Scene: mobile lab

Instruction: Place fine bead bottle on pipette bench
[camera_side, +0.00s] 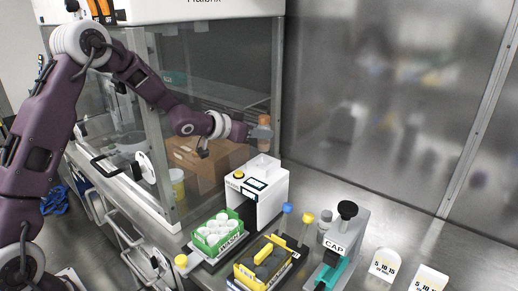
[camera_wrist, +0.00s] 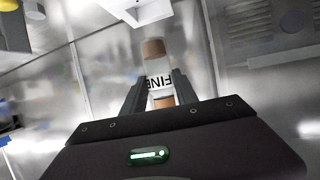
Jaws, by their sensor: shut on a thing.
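The fine bead bottle (camera_wrist: 157,68) has a brown cap end, a white label reading "FINE" and brown contents below it. My gripper (camera_wrist: 158,88) is shut on it, with one dark finger on each side. In the side view, my gripper (camera_side: 258,133) holds the bottle (camera_side: 264,121) in the air, above and behind the white instrument, in front of the glass-fronted cabinet. The bottle is small there and partly hidden by the fingers. I cannot tell which surface is the pipette bench.
Below stand a white instrument (camera_side: 258,190), a green rack (camera_side: 217,240) of white-topped items, a yellow rack (camera_side: 262,265) of dark items and a CAP press (camera_side: 338,250).

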